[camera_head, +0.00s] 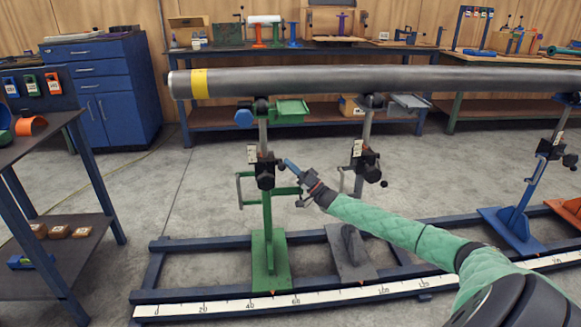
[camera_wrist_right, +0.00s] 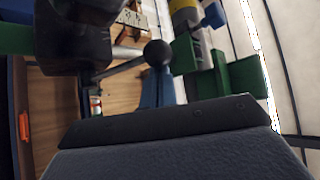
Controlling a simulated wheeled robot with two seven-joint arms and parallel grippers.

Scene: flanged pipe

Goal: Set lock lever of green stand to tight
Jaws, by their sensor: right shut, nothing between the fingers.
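The green stand (camera_head: 269,245) stands on the rail frame under the left end of the long grey pipe (camera_head: 330,82). A black clamp (camera_head: 265,172) sits partway up its post. In the right wrist view, the lock lever is a thin rod ending in a black ball knob (camera_wrist_right: 157,53), beside the dark clamp body (camera_wrist_right: 75,35). My right gripper (camera_head: 288,163) is shut and empty, just right of the clamp. In the wrist view the knob shows just beyond the dark gripper edge; I cannot tell whether they touch. My left gripper is not in view.
A grey stand (camera_head: 352,250) stands right of the green one, and a blue stand (camera_head: 512,225) farther right. A ruler strip (camera_head: 230,306) runs along the frame's front. A dark shelf (camera_head: 60,240) is at the left; workbenches line the back wall.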

